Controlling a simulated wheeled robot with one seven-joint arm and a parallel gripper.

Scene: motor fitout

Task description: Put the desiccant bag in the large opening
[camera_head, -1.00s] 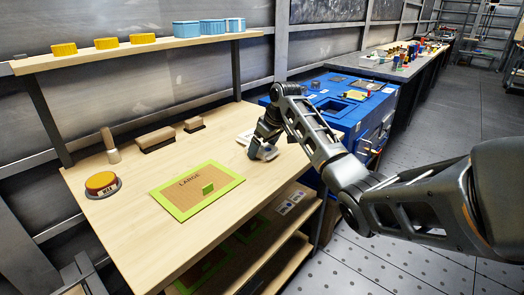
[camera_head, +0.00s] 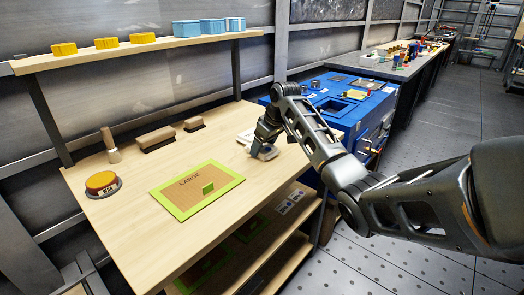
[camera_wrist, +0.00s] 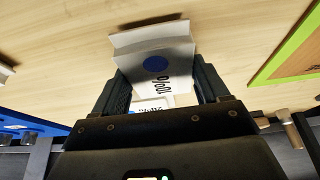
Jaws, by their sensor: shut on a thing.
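My gripper (camera_head: 262,148) is shut on a white bag (camera_wrist: 160,62) with a blue dot and the print "10%". In the wrist view (camera_wrist: 160,88) the bag sits between both fingers and sticks out past them. In the head view it shows as a small pale shape (camera_head: 266,154) low over or on the wooden bench; whether it touches the wood I cannot tell. A blue housing (camera_head: 388,108) stands beyond the bench to the right. Its top has a large dark rectangular opening (camera_head: 331,106) and smaller features. The gripper is left of it, apart.
Other white printed packets (camera_head: 245,136) lie on the bench behind the gripper. A green-edged board marked LARGE (camera_head: 180,207) lies in front on the bench (camera_head: 125,225). A yellow-topped round item (camera_head: 101,181) and brushes (camera_head: 155,138) stand left. A shelf (camera_head: 130,50) overhangs the back.

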